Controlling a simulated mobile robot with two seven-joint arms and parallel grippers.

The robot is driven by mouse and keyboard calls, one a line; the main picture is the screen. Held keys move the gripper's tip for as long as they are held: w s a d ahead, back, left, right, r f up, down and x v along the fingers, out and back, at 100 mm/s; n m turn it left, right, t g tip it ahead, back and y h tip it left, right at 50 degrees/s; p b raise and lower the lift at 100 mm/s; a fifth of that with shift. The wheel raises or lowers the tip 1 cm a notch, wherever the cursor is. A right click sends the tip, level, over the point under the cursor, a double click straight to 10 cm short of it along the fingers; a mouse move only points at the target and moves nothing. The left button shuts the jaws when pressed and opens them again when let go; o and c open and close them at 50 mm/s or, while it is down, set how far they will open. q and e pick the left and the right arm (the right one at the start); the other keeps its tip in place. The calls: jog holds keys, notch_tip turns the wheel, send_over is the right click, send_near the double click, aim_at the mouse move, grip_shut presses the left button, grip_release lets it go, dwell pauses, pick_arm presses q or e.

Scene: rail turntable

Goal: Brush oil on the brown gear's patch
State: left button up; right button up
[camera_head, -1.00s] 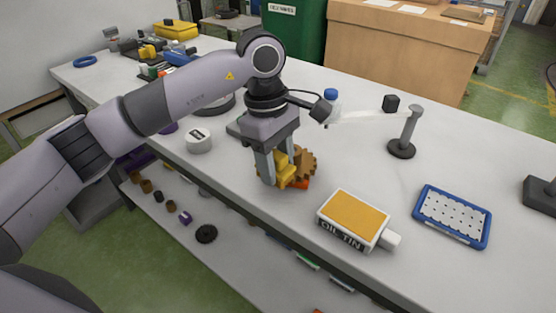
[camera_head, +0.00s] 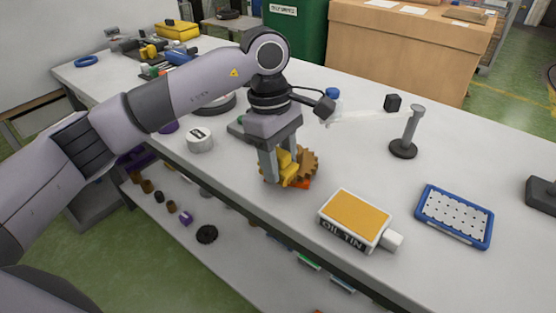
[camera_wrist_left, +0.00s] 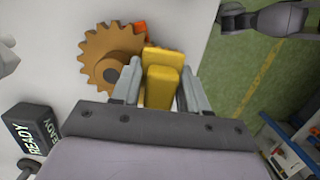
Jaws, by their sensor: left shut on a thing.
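The brown gear (camera_head: 308,163) stands on the bench just right of my left gripper's fingers, and shows in the wrist view (camera_wrist_left: 105,58) with its toothed face and centre hole. My left gripper (camera_head: 280,176) is shut on a yellow block-like piece (camera_wrist_left: 158,88), right beside the gear; I cannot tell whether the two touch. A small orange-red part (camera_head: 303,184) shows low by the gear, mostly hidden. The oil tin (camera_head: 357,213), white with an orange-yellow face, lies in front to the right. I make out no brush and no patch on the gear. My right gripper is out of view.
A dark post on a round base (camera_head: 404,149) and a blue-rimmed tray (camera_head: 455,214) stand to the right. A round white container (camera_head: 199,140) is left of the gripper. A black READY box (camera_wrist_left: 33,127) shows in the wrist view. The bench's front edge is close.

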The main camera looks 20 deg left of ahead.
pick_arm(q)
jog(key=shift+s+a, duration=0.15)
jog(key=shift+s, duration=0.05)
jog(key=shift+s, duration=0.2)
jog(key=shift+w, duration=0.2)
dwell(0.5)
jog(key=shift+w+b, duration=0.25)
jog(key=shift+b, duration=0.1)
jog(key=shift+s, duration=0.45)
jog(key=shift+w, duration=0.45)
dwell(0.4)
jog(key=shift+s+b, duration=0.4)
jog(key=shift+s, duration=0.05)
dwell(0.3)
